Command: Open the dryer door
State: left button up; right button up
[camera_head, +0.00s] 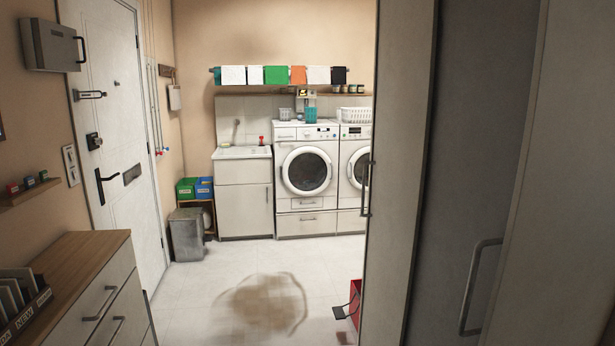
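Two white front-loading machines stand side by side against the far wall. The left machine (285,205) shows whole, and its round door (307,171) is shut. The right machine (352,131) is partly hidden by the tall cabinet in front. The visible part of its round door (357,168) looks shut. I cannot tell which machine is the dryer. Both are well across the room from me. Neither of my grippers is in view.
A tall grey cabinet (395,200) blocks the right side. A wood-topped drawer unit (85,262) stands at the near left. A metal bin (187,236) and a sink cabinet (245,208) stand farther back. The tiled floor between is open, with a brown stain (262,305) and a red object (355,298).

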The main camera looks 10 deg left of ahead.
aim_at(284, 170)
jog(key=i+j+u, duration=0.3)
jog(key=i, duration=0.2)
jog(key=i+j+u, duration=0.1)
jog(key=i+u, duration=0.2)
jog(key=i, duration=0.2)
jog(key=i+u, duration=0.2)
jog(key=i, duration=2.25)
jog(key=i+z, duration=0.1)
jog(key=i, duration=0.7)
jog(key=i+j+z, duration=0.1)
jog(key=i, duration=0.65)
jog(key=i+j, duration=0.25)
jog(key=i, duration=0.55)
jog(key=i+l+z, duration=0.1)
jog(key=i+l, duration=0.5)
jog(key=i, duration=0.25)
jog(key=i+l+z, duration=0.15)
jog(key=i, duration=0.3)
jog(key=l, duration=0.1)
